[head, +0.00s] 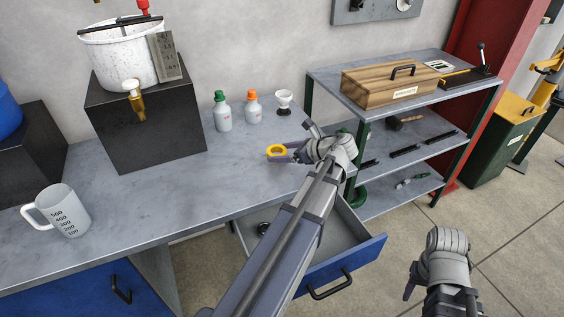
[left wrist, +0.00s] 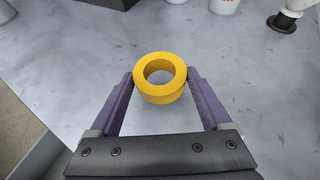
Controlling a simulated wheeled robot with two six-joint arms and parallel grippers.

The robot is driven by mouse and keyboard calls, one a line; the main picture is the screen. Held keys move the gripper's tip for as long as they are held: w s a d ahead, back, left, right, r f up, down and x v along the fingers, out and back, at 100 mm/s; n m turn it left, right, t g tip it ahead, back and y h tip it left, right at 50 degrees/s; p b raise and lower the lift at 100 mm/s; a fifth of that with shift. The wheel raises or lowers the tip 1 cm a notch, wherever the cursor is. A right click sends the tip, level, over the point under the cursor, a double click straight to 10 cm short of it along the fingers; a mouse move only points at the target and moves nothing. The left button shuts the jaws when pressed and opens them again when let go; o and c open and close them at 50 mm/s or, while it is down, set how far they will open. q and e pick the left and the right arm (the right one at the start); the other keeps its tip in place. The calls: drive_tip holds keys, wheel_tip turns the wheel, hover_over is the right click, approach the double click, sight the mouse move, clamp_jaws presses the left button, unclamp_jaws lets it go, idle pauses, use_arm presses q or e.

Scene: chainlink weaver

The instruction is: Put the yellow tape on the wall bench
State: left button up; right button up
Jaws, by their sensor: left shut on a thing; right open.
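The yellow tape (head: 276,151) is a small ring, seen at the grey wall bench (head: 190,190) near its right end. In the left wrist view the yellow tape (left wrist: 160,90) sits between the two purple fingertips of my left gripper (left wrist: 160,97), which is shut on it. My left gripper (head: 279,155) is over or at the bench top in the head view. Whether the tape touches the surface I cannot tell. My right gripper (head: 411,289) is open, low at the lower right over the floor, partly hidden by its own wrist.
Green-capped (head: 222,111) and orange-capped (head: 253,107) bottles and a white cup-like item (head: 284,102) stand behind the tape. A measuring jug (head: 63,211) is at the left. An open blue drawer (head: 345,264) juts out below. A shelf unit (head: 385,112) stands right. The bench middle is clear.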

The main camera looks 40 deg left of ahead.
use_arm(q)
drive_tip(key=shift+f+b, duration=0.7)
drive_tip(key=shift+f, duration=0.45)
use_arm(e)
drive_tip(key=shift+f, duration=1.15)
use_arm(q)
drive_tip(key=shift+f, duration=0.1)
use_arm(e)
drive_tip(key=shift+f, duration=0.1)
use_arm(q)
drive_tip(key=shift+f, duration=0.15)
drive_tip(key=o, duration=1.2)
drive_tip(key=shift+c, duration=0.2)
drive_tip(key=shift+r, duration=0.4)
drive_tip(key=p+v, duration=0.5)
drive_tip(key=v, duration=0.5)
drive_tip(key=shift+d+r, duration=0.1)
drive_tip(key=shift+d, duration=0.15)
drive_tip(key=shift+d+r+p, duration=0.25)
drive_tip(key=shift+d+p, duration=0.15)
drive_tip(key=shift+d, duration=0.25)
use_arm(e)
drive_tip(key=shift+r, duration=2.95)
